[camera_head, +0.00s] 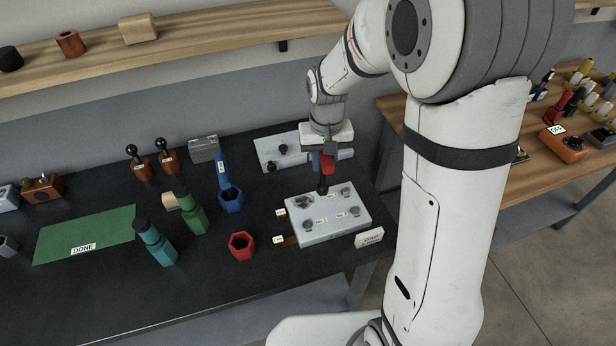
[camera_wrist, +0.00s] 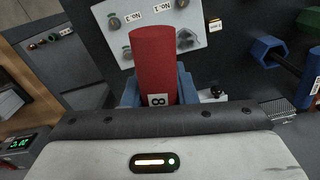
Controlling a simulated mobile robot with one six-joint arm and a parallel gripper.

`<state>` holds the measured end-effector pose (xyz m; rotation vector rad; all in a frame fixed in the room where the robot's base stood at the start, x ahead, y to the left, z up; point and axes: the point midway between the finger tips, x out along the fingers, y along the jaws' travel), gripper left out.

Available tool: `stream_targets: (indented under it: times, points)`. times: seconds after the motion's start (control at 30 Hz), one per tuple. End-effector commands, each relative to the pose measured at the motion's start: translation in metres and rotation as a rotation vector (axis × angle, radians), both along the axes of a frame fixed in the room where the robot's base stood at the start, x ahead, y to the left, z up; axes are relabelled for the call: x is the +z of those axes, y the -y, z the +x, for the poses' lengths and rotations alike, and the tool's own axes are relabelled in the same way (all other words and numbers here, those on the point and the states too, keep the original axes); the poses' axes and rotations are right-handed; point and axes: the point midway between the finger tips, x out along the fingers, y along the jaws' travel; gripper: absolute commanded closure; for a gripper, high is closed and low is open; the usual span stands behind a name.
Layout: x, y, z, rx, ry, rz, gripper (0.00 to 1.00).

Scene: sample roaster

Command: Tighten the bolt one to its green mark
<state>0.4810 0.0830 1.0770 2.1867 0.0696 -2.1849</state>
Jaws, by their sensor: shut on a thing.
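My gripper (camera_head: 326,160) is shut on a red-handled tool. The handle (camera_wrist: 155,62) bears a label "8" and stands between the fingers in the wrist view. In the head view its dark shaft (camera_head: 322,184) points down at the back edge of the grey bolt plate (camera_head: 310,238), between the two back bolts. I cannot tell whether its tip touches anything. The wrist view hides the tip behind the handle. The plate holds several bolts with small labels; in the wrist view, "No. 1" (camera_wrist: 162,7) and "No. 2" (camera_wrist: 133,17) seem readable.
A red hexagonal holder (camera_head: 241,246) stands empty left of the plate. Green (camera_head: 190,212) and teal (camera_head: 155,243) tools stand further left. A green "DONE" mat (camera_head: 60,240) is clear. A white sign (camera_head: 369,238) stands front right.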

Motion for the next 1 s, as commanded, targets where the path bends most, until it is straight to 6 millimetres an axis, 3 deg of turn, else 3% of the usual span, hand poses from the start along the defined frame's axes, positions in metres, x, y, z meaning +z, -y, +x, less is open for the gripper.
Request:
stream_targets:
  times: [0.1,0.27,0.67,1.0]
  points:
    - [0.006,-0.029,-0.032,0.038,0.004,0.0,1.0]
    - [0.01,-0.044,-0.053,0.055,0.002,-0.001,1.0]
    - [0.01,-0.045,-0.056,0.054,0.001,0.001,1.0]
    - [-0.015,-0.044,-0.056,0.054,0.0,0.002,1.0]
